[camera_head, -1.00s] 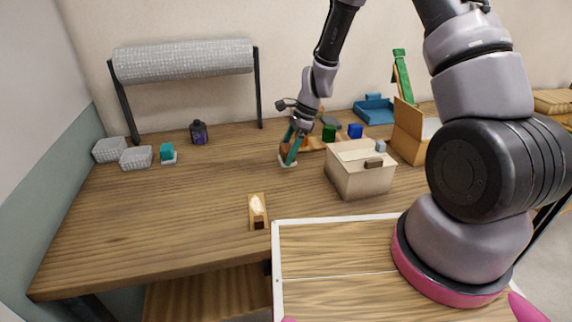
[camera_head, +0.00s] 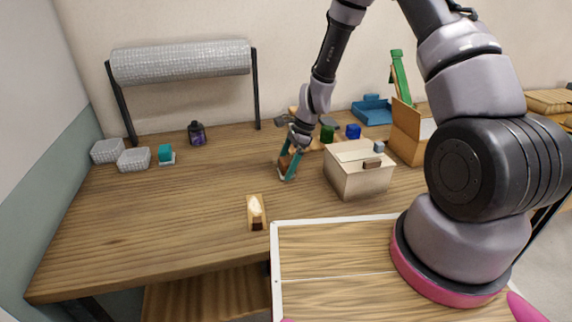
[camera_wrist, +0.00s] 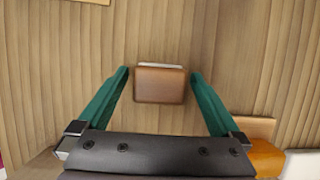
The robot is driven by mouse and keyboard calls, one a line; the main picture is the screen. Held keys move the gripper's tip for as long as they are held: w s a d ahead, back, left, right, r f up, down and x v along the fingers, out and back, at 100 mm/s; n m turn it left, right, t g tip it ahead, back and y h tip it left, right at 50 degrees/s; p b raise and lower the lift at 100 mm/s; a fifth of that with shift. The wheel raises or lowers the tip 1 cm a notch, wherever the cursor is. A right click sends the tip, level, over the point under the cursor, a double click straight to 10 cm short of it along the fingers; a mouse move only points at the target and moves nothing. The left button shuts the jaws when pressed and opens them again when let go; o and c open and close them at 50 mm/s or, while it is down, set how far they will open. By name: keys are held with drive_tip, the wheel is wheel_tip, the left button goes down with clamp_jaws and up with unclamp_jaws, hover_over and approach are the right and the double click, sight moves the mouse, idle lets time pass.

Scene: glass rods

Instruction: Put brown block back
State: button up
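The brown block (camera_wrist: 159,85) lies between the two teal fingers of my gripper (camera_wrist: 160,73) in the wrist view, with a clear gap on each side. A thin white edge (camera_wrist: 160,66) shows just beyond the block, perhaps a small pad; whether the block rests on it is hard to tell. In the head view my gripper (camera_head: 288,174) is low over the middle of the table, fingers spread, with the brown block (camera_head: 285,161) partly hidden by them.
The wooden table (camera_head: 200,205) is clear to the left. A small wooden piece (camera_head: 256,214) stands nearer. A teal block (camera_head: 165,153) and baskets (camera_head: 134,161) are far left.

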drive_tip(key=s+d+r+n+t, duration=0.15)
drive_tip(key=d+r, duration=0.25)
drive_tip(key=r, duration=0.6)
drive_tip(key=s+d+r+n+t, duration=0.15)
drive_tip(key=d+r, duration=0.25)
drive_tip(key=r, duration=0.7)
drive_tip(key=s+d+r+n+t, duration=0.1)
drive_tip(key=d+r+n, duration=0.15)
drive_tip(key=r, duration=0.75)
drive_tip(key=s+d+r+n+t+h, duration=0.1)
drive_tip(key=s+d+r+n+t, duration=0.1)
drive_tip(key=s+r, duration=0.4)
drive_tip(key=s+d+r+n+t+h, duration=0.1)
drive_tip(key=s+d+r+n, duration=0.3)
drive_tip(key=s, duration=0.6)
wheel_tip(320, 180, up, 3)
drive_tip(key=d+t, duration=0.1)
drive_tip(key=d, duration=0.1)
drive_tip(key=shift+d+f, duration=0.2)
drive_tip(key=shift+d, duration=0.2)
drive_tip(key=shift+w, duration=0.1)
